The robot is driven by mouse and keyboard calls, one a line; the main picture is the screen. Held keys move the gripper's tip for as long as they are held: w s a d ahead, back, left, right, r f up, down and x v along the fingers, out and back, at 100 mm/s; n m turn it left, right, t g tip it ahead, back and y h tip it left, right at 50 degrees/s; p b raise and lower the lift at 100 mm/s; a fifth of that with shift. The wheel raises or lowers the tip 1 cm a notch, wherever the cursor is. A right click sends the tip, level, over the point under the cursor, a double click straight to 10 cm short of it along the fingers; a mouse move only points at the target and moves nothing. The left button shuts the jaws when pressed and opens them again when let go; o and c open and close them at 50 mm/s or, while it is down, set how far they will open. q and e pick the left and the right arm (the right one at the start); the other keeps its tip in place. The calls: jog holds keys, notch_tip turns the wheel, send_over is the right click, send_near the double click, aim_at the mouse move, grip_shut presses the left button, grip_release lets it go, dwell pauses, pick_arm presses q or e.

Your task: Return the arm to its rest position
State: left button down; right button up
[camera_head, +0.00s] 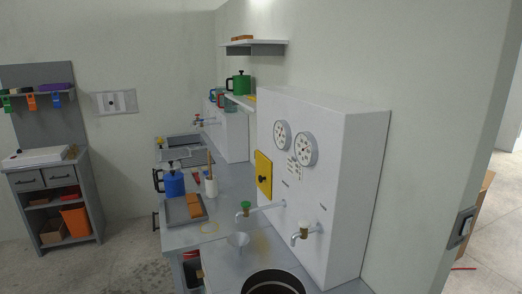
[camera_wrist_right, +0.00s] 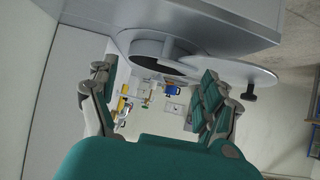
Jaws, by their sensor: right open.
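My right gripper (camera_wrist_right: 157,82) shows in the right wrist view with its two grey-and-green fingers spread apart. Nothing is between the fingers. Beyond the fingertips is the underside of a large grey unit with a round metal rim (camera_wrist_right: 165,52) and a flat disc-like plate (camera_wrist_right: 240,72). I cannot tell if a finger touches the plate. My arms and grippers do not show in the head view.
A white cabinet (camera_head: 350,170) with two dials and taps stands on a grey counter (camera_head: 228,178). A grey shelf unit (camera_head: 88,190) stands left; open floor lies between.

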jog(key=s+d+f+m+g+h, duration=0.1)
jog(key=s+d+f+g+h, duration=0.2)
jog(key=s, duration=0.6)
jog(key=s+d+f+m+g, duration=0.15)
jog(key=s+g, duration=0.25)
jog(key=s, duration=0.5)
notch_tip(320, 180, down, 30)
jog(key=s+g+b, duration=0.1)
jog(key=s+b, duration=0.1)
jog(key=b, duration=0.1)
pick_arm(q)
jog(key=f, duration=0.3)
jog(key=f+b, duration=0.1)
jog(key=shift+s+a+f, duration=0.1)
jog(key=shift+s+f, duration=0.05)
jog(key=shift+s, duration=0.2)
pick_arm(e)
jog(key=s+d+f+g, duration=0.1)
jog(key=s+d+f, duration=0.2)
jog(key=s+f, duration=1.3)
jog(key=shift+f+n+g+h, duration=0.3)
jog(key=shift+f+n, duration=0.05)
jog(key=shift+n, duration=0.1)
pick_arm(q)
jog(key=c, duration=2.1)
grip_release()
pick_arm(e)
jog(key=shift+s, duration=0.15)
jog(key=shift+c, duration=0.2)
